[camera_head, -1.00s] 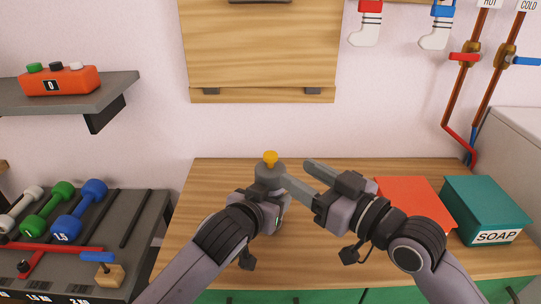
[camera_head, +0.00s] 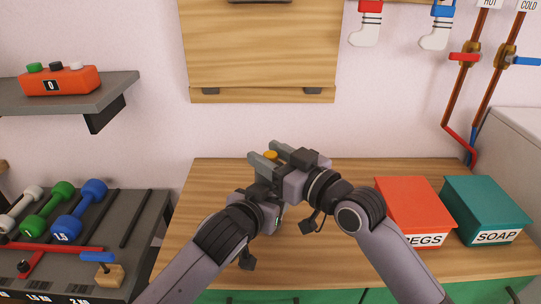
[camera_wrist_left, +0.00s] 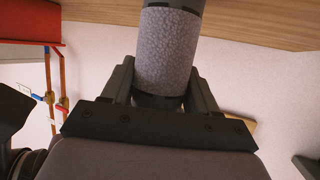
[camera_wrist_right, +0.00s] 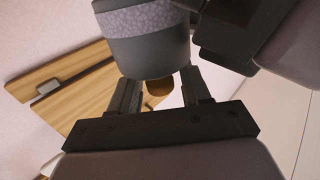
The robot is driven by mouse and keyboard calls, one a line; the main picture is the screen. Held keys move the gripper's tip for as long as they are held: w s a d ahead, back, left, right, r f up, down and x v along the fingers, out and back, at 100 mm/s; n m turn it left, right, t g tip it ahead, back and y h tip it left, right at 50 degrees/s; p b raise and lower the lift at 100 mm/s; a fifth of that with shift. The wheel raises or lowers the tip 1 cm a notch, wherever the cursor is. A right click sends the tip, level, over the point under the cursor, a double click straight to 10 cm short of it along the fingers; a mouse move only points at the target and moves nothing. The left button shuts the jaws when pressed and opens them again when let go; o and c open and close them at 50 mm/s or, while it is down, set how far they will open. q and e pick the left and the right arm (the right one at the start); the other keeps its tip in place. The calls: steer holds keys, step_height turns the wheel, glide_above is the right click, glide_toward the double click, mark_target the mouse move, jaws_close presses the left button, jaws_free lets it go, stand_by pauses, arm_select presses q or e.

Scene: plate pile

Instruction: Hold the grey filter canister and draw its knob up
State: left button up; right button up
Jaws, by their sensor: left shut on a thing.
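The grey filter canister (camera_wrist_left: 167,48), with a speckled band, stands upright between the fingers of my left gripper (camera_wrist_left: 163,88), which is shut on it. In the head view my right gripper (camera_head: 272,156) hides most of the canister. The yellow knob (camera_head: 270,155) shows on top of it, between the two fingers of my right gripper. In the right wrist view the knob (camera_wrist_right: 158,87) looks brownish and sits between the open fingertips, with the canister (camera_wrist_right: 150,50) beyond. A small gap seems to remain beside the knob.
A red box (camera_head: 409,199) and a teal box marked SOAP (camera_head: 490,205) stand on the wooden counter (camera_head: 330,262) at right. A dumbbell rack (camera_head: 100,220) stands at left. The counter's front middle is clear, apart from my arms.

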mark_target(271, 154)
jaws_close()
steer(key=shift+r, duration=1.85)
steer(key=shift+o, duration=1.2)
jaws_free()
steer(key=shift+f, duration=0.1)
steer(key=v, duration=1.2)
arm_select(q)
steer(key=o, duration=1.4)
steer(key=shift+c, duration=0.2)
steer(key=shift+s, duration=0.1)
